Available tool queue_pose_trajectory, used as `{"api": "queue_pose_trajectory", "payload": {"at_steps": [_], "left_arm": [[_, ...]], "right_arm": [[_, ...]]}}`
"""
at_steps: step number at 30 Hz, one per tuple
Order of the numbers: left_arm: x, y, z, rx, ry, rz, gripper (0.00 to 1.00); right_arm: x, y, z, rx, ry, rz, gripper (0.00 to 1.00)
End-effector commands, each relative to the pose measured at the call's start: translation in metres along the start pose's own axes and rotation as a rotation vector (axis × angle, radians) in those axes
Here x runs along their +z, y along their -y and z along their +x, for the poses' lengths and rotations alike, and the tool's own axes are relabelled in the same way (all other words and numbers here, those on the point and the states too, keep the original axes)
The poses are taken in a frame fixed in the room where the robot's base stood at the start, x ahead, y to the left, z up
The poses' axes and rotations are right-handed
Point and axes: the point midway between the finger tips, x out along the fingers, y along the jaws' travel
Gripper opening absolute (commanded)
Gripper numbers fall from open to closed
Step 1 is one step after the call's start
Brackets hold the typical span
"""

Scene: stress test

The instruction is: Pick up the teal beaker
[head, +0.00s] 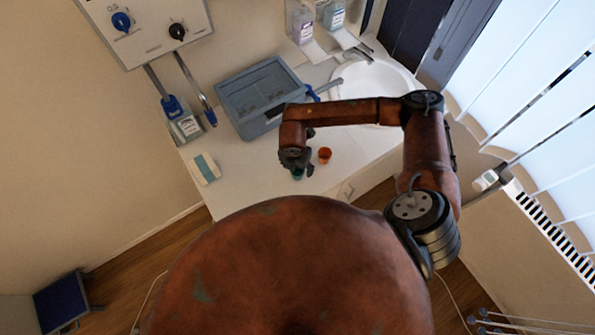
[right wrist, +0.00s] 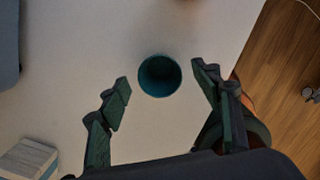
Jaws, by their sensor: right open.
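The teal beaker (right wrist: 160,77) stands upright on the white counter in the right wrist view, its dark open mouth facing the camera. In the head view a small part of the beaker (head: 298,174) shows just below my right gripper (head: 296,160). In the right wrist view the fingers of my right gripper (right wrist: 161,85) are spread wide, one to each side of the beaker, with gaps between them and it. The gripper is open and empty. My left gripper is not in view.
A grey bin (head: 262,97) and a sink (head: 368,90) are behind. A white-and-teal box (head: 205,168) lies at left. The counter's front edge is close to the beaker.

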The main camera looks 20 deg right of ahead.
Motion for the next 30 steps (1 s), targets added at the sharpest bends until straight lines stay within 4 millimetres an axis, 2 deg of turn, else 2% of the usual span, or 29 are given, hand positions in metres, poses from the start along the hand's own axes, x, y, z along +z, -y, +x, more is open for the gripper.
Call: {"api": "queue_pose_trajectory", "payload": {"at_steps": [1, 6, 14, 30], "left_arm": [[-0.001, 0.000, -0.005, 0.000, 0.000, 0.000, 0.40], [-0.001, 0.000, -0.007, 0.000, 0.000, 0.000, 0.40], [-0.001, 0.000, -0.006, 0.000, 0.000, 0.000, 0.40], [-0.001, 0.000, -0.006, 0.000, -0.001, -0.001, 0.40]], "right_arm": [[0.000, 0.000, 0.005, -0.001, -0.001, 0.002, 0.59], [0.000, 0.000, 0.023, 0.000, -0.002, 0.001, 0.59], [-0.001, -0.001, 0.026, 0.001, -0.002, 0.000, 0.58], [0.000, -0.001, 0.025, 0.002, -0.002, 0.000, 0.21]]}}
